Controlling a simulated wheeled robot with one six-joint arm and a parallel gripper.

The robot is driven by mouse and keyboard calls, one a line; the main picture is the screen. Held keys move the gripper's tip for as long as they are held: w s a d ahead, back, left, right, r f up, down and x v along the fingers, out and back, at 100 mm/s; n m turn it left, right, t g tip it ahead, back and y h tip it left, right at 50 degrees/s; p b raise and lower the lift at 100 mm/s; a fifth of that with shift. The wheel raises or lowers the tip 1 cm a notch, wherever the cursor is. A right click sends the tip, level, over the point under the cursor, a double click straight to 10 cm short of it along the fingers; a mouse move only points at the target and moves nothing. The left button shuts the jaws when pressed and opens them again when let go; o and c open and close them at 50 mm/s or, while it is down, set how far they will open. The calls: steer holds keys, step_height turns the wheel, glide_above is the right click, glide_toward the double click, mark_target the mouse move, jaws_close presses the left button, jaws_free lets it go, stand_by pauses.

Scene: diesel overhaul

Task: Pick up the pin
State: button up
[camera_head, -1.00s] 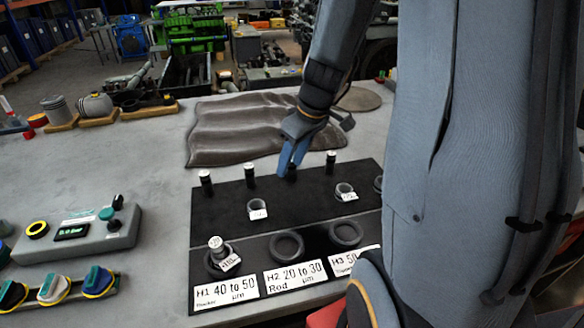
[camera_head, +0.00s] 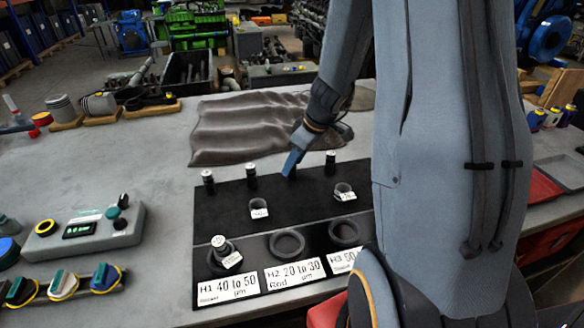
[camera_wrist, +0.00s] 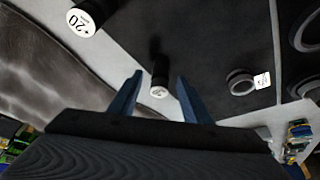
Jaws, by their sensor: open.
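A dark pin with a white labelled cap (camera_wrist: 159,80) stands in the wrist view between my two blue fingers, with a gap on both sides. My gripper (camera_wrist: 159,76) is open around or just short of it; I cannot tell the exact depth. In the head view my gripper (camera_head: 290,163) is at the back edge of the black mat (camera_head: 225,205), over the third pin (camera_head: 292,173), which the fingers partly hide. Other capped pins stand in the same row: two to the left (camera_head: 208,183) (camera_head: 251,178) and one to the right (camera_head: 331,165). A pin marked +20 (camera_wrist: 88,16) shows in the wrist view.
Two small tagged rings (camera_head: 259,209) (camera_head: 344,191) and larger dark rings (camera_head: 287,244) lie on the mat. A pin with a tag stands in the H1 ring (camera_head: 220,243). A crumpled grey cloth (camera_head: 240,125) lies behind the mat. A control box (camera_head: 85,230) is left.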

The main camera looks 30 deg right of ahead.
steer(key=shift+x, duration=0.95)
steer(key=shift+r, duration=0.1)
jaws_close()
